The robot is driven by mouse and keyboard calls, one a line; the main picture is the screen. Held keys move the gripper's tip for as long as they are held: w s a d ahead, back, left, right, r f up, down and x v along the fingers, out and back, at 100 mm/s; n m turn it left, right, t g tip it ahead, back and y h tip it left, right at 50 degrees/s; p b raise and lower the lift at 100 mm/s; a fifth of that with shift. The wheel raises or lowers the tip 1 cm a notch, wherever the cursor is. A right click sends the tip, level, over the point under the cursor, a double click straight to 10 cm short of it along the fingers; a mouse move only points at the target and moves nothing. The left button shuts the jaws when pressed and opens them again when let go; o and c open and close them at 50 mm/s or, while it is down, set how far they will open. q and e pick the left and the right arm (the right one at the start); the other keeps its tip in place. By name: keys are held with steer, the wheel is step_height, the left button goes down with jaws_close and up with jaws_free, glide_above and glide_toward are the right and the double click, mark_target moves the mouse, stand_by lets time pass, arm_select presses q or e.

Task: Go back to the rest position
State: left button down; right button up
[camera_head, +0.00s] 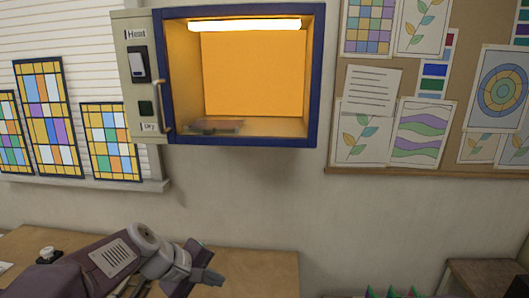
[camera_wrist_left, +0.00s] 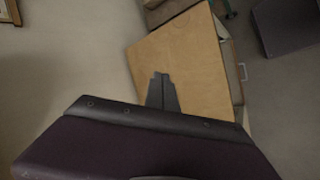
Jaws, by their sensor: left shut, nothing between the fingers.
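My left gripper (camera_head: 211,277) is low in the head view, over the wooden bench at the lower left. Its arm comes in from the left edge. In the left wrist view its two dark fingers (camera_wrist_left: 162,77) are together with nothing between them. The wooden bench top (camera_wrist_left: 185,65) lies below them there. My right gripper is in neither view.
A blue-framed heating box (camera_head: 320,75) hangs on the wall, lit orange inside, with a flat item (camera_head: 215,127) on its floor. Stained-glass panels (camera_head: 47,115) stand on a ledge at left. A pinboard (camera_head: 410,85) is at right. The bench's right part (camera_head: 265,270) is clear.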

arm_select(q)
steer(key=s+a+f+m+g+y, duration=0.2)
steer(key=s+a+f+m, duration=0.1)
steer(key=s+f, duration=0.4)
steer(key=s+a+f+m+g+y+b, duration=0.1)
steer(key=s+a+f+m+g+y, duration=0.1)
steer(key=s+f+m, duration=0.4)
steer(key=shift+s+a+f+m+y, duration=0.4)
steer(key=shift+s+f, duration=0.55)
steer(key=shift+f, duration=1.65)
